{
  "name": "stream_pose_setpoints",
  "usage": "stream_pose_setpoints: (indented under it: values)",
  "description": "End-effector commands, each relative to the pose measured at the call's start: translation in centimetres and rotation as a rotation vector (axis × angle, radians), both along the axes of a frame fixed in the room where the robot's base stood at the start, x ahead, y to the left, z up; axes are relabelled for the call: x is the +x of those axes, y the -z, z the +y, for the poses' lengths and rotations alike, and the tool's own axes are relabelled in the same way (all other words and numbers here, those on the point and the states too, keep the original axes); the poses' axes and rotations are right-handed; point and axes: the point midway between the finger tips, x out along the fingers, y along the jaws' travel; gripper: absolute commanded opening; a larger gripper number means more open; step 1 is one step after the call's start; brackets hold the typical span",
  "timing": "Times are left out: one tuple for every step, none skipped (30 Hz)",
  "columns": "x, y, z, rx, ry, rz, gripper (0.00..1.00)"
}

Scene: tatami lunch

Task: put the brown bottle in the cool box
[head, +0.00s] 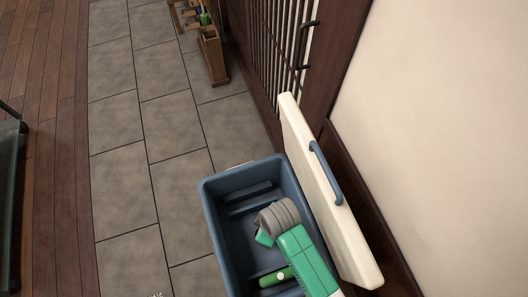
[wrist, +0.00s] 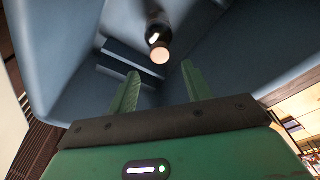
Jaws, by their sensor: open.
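The brown bottle (wrist: 157,36) shows in the wrist view as a dark shape with a pale tan cap end facing the camera. It is inside the blue cool box (wrist: 62,62), past my fingertips and apart from them. My gripper (wrist: 161,68) is open and empty, its two green fingers spread with the bottle beyond the gap. In the head view the open cool box (head: 207,205) stands on the floor, and my green arm reaches down into it. The bottle is not visible in the head view. I cannot tell whether it is resting on the box floor.
The cool box's white lid (head: 318,195) is open and upright on its right side, close to my arm. A cream wall (head: 440,110) and dark lattice door lie beyond it. A wooden rack (head: 213,55) stands farther back. Grey floor tiles (head: 120,180) to the left are clear.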

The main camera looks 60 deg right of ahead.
Motion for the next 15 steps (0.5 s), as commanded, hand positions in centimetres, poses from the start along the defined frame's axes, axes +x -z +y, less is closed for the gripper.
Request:
stream_pose_setpoints:
  values:
    - [-0.1, -1.5, 0.0, -0.001, -0.001, -0.001, 0.49]
    - [-0.2, -2.0, 0.0, -0.001, -0.001, -0.002, 0.49]
    - [-0.3, -2.6, 0.0, -0.001, -0.001, -0.001, 0.49]
    - [-0.3, -3.0, 0.0, -0.001, -0.001, -0.001, 0.49]
    - [-0.4, -3.3, 0.0, -0.001, -0.001, -0.001, 0.49]
    - [-0.5, -3.6, 0.0, 0.0, -0.001, 0.0, 0.49]
    - [-0.5, -3.8, 0.0, 0.0, -0.001, 0.0, 0.49]
    - [-0.6, -3.9, 0.0, 0.0, -0.001, 0.0, 0.49]
    - [-0.6, -4.0, 0.0, 0.0, -0.001, 0.0, 0.49]
    - [-0.6, -4.1, 0.0, 0.0, -0.001, 0.0, 0.49]
    - [-0.6, -4.1, 0.0, 0.0, -0.001, 0.0, 0.49]
    - [-0.6, -4.0, 0.0, 0.0, -0.001, 0.0, 0.49]
    - [-0.6, -4.0, 0.0, 0.0, -0.001, 0.0, 0.49]
    - [-0.6, -4.0, 0.0, 0.0, -0.001, 0.0, 0.49]
    - [-0.6, -4.0, 0.0, 0.0, -0.001, 0.0, 0.49]
